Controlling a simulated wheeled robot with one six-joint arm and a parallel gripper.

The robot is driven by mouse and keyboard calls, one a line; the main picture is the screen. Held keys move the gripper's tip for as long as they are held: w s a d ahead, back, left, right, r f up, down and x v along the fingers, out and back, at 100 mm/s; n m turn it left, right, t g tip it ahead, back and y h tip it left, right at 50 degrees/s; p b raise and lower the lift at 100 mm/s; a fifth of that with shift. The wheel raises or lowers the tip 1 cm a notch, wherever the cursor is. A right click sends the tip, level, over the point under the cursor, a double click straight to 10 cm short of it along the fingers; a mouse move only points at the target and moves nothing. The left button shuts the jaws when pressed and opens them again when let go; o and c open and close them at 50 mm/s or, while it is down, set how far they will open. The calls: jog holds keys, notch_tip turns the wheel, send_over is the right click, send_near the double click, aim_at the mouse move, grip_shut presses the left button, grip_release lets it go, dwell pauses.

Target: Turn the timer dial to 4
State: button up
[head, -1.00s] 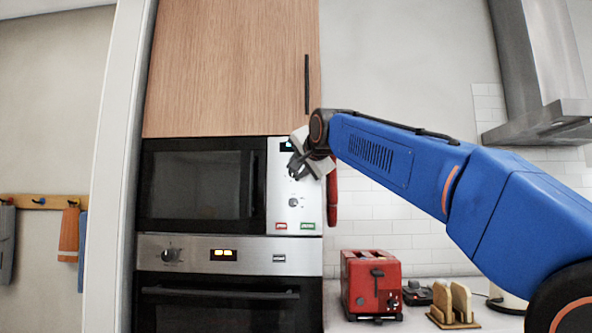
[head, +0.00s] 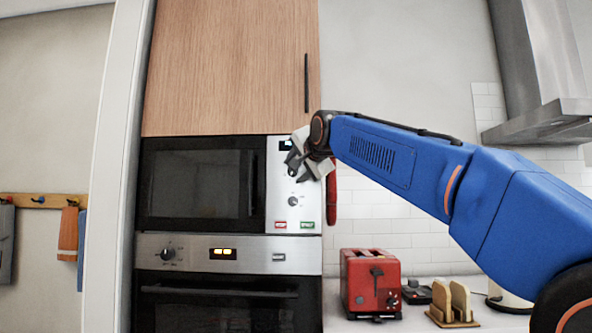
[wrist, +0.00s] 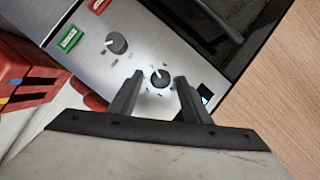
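The microwave's steel control panel (head: 280,188) carries two dials. The upper dial (wrist: 160,77) is a small dark knob with a pale pointer mark and printed marks around it. It sits between the two fingertips of my gripper (wrist: 159,78), with a small gap on each side. The lower dial (head: 293,201) is uncovered and also shows in the wrist view (wrist: 116,42). My gripper also shows in the head view (head: 293,162), close in front of the panel and hiding the upper dial. I cannot read the dial's numbers or tell which dial is labelled timer.
A small display (head: 286,145) is above the dials; red (head: 281,225) and green (head: 307,225) buttons are below. An oven (head: 220,290) lies under the microwave. A red toaster (head: 370,285) and a toast rack (head: 452,305) stand on the counter at right.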

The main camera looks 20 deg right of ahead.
jog(key=v, duration=1.7)
jog(key=shift+s, duration=0.2)
jog(key=shift+f, duration=0.1)
jog(key=s+d+f+n+g, duration=0.1)
jog(key=s+f+n+g, duration=0.2)
jog(key=s+f, duration=0.5)
jog(key=s+d+f+n+g, duration=0.2)
jog(key=s+f, duration=0.7)
jog(key=f, duration=2.6)
jog(key=s+d+f+n+g+h, duration=0.1)
jog(key=s+f+n+g, duration=0.5)
jog(key=f, duration=1.5)
jog(key=s+d, duration=0.1)
jog(key=s, duration=0.1)
jog(key=shift+s+d+f, duration=0.15)
jog(key=shift+s+f, duration=0.1)
